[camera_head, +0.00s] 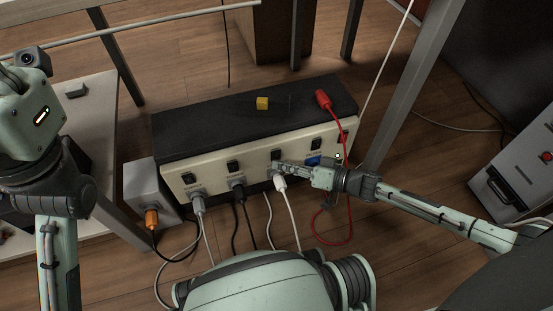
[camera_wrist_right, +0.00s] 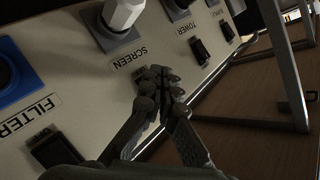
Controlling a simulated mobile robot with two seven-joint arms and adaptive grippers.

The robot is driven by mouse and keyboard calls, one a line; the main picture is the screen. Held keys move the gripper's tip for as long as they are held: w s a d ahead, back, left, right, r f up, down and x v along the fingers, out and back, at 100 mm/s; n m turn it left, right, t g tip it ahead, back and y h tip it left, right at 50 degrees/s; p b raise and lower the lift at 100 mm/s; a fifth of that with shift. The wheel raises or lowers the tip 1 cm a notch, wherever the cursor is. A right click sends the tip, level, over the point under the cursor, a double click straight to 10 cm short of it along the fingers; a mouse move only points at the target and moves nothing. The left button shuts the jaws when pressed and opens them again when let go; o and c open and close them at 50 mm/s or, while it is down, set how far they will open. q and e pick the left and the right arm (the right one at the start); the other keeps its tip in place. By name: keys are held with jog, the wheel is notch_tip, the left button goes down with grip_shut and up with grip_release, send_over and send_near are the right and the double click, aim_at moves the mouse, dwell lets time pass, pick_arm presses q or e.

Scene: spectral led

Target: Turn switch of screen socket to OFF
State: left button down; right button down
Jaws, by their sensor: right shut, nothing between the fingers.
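The cream socket box (camera_head: 200,178) with a black top stands on the floor, with a row of switches and sockets on its front. In the right wrist view, the SCREEN label (camera_wrist_right: 133,52) sits between a white plug (camera_wrist_right: 122,14) and my right gripper (camera_wrist_right: 157,84). The screen switch (camera_head: 276,155) shows above the white plug in the head view; in the wrist view, my fingertips hide most of it. My right gripper (camera_head: 285,168) is shut and empty, its tips at or just in front of that switch; contact is unclear.
A blue FILTER socket (camera_wrist_right: 14,80) and its dark switch (camera_wrist_right: 54,150) are beside my right gripper; TOWER switches lie the other way. A red plug (camera_head: 323,99) and yellow cube (camera_head: 262,103) rest on the box. Cables hang in front. A metal table leg (camera_head: 415,85) stands right.

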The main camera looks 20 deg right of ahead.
jog(key=shift+s+r+p, duration=0.1)
jog(key=shift+s+p, duration=0.55)
jog(key=shift+s, duration=0.1)
